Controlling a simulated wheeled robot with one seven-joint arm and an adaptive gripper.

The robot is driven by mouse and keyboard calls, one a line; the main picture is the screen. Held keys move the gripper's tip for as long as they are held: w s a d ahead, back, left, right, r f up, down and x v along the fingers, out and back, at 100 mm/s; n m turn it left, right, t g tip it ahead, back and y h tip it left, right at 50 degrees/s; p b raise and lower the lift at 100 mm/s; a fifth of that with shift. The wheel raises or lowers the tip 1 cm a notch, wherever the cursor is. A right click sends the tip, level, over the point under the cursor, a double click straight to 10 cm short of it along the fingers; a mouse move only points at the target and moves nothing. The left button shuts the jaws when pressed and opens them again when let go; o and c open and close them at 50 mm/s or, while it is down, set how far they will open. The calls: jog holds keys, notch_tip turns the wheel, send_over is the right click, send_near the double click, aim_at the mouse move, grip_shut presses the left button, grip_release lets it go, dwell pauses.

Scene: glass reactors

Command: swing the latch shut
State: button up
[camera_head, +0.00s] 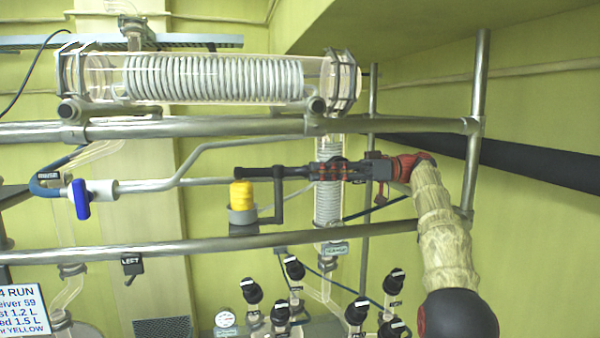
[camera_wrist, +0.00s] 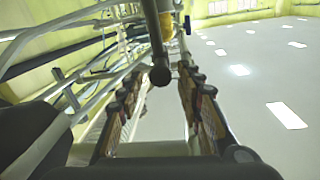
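The latch appears to be the black bar (camera_head: 262,172) with a thin crank rod bending down to a small bracket below a grey cup (camera_head: 242,214). The bar lies nearly level in the head view. My gripper (camera_head: 320,171) reaches in from the right and points left along the bar, at its right end. In the wrist view my gripper (camera_wrist: 165,68) has its fingers apart, with a clear gap between them. The round end of the dark bar (camera_wrist: 160,76) shows in that gap, nearer the left finger. I cannot tell whether a finger touches it.
A yellow cylinder (camera_head: 242,194) sits in the grey cup by the bar; a blue valve handle (camera_head: 80,199) is farther left. Steel rails (camera_head: 180,247) run above and below. A vertical glass coil column (camera_head: 328,215) stands behind my gripper. Several black-capped valves (camera_head: 294,267) are below.

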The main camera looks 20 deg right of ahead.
jog(key=shift+v, duration=2.8)
